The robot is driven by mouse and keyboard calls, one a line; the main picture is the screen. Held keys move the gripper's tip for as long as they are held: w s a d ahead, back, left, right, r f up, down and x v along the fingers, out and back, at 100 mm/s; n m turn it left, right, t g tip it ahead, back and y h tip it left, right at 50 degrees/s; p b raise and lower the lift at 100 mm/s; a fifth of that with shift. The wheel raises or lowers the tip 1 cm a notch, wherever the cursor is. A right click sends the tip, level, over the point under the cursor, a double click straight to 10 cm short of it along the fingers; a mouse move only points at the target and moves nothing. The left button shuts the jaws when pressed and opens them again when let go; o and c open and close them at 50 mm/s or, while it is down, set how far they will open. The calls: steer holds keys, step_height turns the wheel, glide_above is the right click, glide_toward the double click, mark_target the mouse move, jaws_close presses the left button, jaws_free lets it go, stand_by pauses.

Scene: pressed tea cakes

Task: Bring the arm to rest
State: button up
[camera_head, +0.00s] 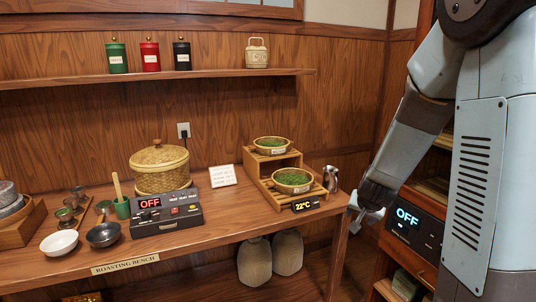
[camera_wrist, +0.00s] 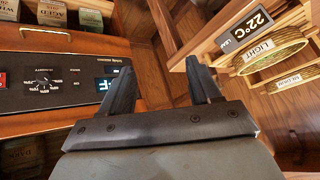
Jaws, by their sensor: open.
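My arm (camera_head: 405,135) hangs down at the right of the head view, bent, with its end low. My gripper (camera_head: 360,210) is beside the right end of the roasting bench, in front of the gap between the bench and the dark cabinet. In the wrist view my gripper (camera_wrist: 160,70) has its two fingers spread apart. Nothing shows between the fingers. In the head view the fingertips are small and partly hard to make out.
The roasting bench (camera_head: 230,236) carries a wooden rack (camera_head: 262,180) with green trays and a metal pitcher (camera_head: 330,178) at its right end. The control panel (camera_head: 412,226) reading OFF is close right of my gripper. Jars stand on the wall shelf (camera_head: 215,75).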

steer(key=s+a+r+n, duration=0.2)
steer(key=s+r, duration=0.8)
steer(key=s, duration=0.3)
steer(key=s+a+r+n+g+y, duration=0.1)
steer(key=s+a+r+n, duration=0.1)
steer(key=s+r, duration=0.7)
steer(key=s+n, duration=0.1)
steer(key=s, duration=0.3)
steer(key=shift+s+a+r+n+g, duration=0.25)
steer(key=shift+a+r+n+g, duration=0.05)
steer(key=shift+a+r, duration=0.05)
steer(key=shift+c, duration=0.2)
